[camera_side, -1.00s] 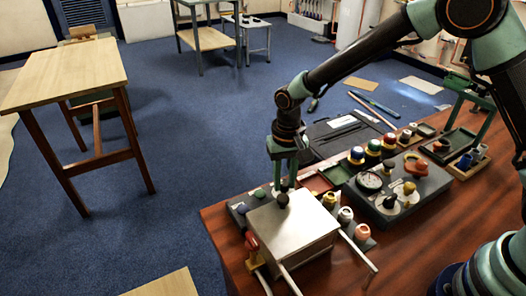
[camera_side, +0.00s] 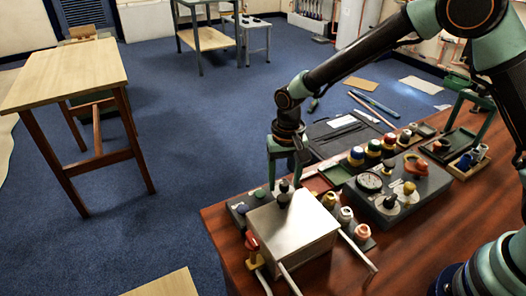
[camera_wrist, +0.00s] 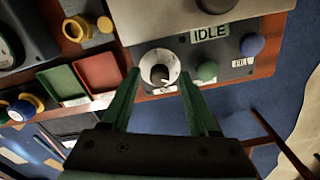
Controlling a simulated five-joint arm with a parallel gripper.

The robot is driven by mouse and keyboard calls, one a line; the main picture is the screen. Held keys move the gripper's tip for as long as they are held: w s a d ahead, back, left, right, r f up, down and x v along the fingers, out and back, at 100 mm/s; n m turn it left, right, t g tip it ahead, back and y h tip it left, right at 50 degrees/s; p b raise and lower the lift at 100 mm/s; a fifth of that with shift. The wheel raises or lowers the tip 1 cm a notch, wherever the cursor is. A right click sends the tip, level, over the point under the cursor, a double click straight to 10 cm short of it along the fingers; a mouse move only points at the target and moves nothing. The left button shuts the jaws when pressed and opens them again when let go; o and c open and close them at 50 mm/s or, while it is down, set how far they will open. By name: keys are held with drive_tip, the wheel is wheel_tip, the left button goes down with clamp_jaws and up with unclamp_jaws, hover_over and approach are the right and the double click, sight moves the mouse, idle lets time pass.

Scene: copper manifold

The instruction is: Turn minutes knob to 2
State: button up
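My gripper (camera_wrist: 159,77) is open, with one green finger on each side of the dial and gaps between the fingers and the knob. In the side view my gripper (camera_side: 285,174) points down behind the metal box. The dial is mostly hidden there.
An "IDLE" display (camera_wrist: 210,33), a green button (camera_wrist: 207,71) and a blue button (camera_wrist: 252,44) sit by the dial. The metal box (camera_side: 292,229) with a black top knob stands close in front. Red tray (camera_wrist: 96,72) and green tray (camera_wrist: 62,88) lie left of the dial.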

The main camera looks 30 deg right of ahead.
sight(284, 183)
wheel_tip(284, 183, up, 12)
idle(0.6)
drive_tip(key=shift+r, duration=0.1)
drive_tip(key=s+d+r+n+t, duration=0.2)
drive_tip(key=s+d+r, duration=0.2)
drive_tip(key=s+d, duration=0.3)
drive_tip(key=s+d+r+n+t, duration=0.1)
drive_tip(key=s+d+r+t, duration=0.2)
drive_tip(key=s+d, duration=0.4)
drive_tip(key=shift+d+r+n+t, duration=0.3)
drive_tip(key=shift+d+r+n, duration=0.1)
drive_tip(key=shift+d+r, duration=0.25)
drive_tip(key=shift+r, duration=0.1)
